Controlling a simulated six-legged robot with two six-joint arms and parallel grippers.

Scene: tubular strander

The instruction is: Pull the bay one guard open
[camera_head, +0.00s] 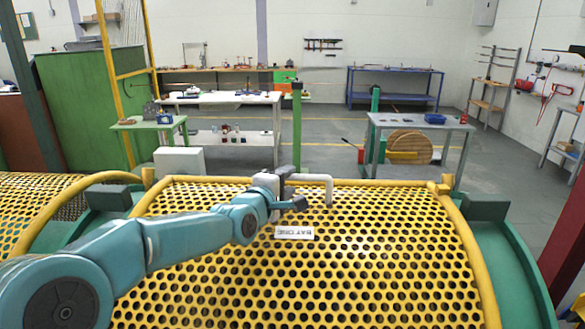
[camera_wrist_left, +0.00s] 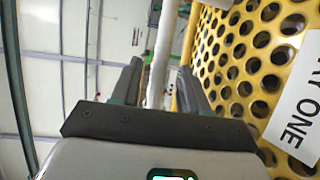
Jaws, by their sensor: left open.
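The bay one guard (camera_head: 370,250) is a curved yellow perforated panel, lying closed across the front of the head view. It carries a white "BAY ONE" label (camera_head: 294,233), which also shows in the left wrist view (camera_wrist_left: 297,125). A pale bar handle (camera_head: 328,185) stands up near its far edge. My left gripper (camera_head: 285,190) is at the handle's left part. In the left wrist view my left gripper (camera_wrist_left: 160,82) is open, with the pale handle bar (camera_wrist_left: 162,50) running between its two fingers. Contact cannot be told. My right gripper is not in view.
Another yellow perforated guard (camera_head: 40,205) lies to the left. Green machine frame (camera_head: 505,250) borders the guard on the right. Beyond are a grey table (camera_head: 420,121), a white bench (camera_head: 220,98) and a green post (camera_head: 297,130). Open floor (camera_head: 335,150) lies between.

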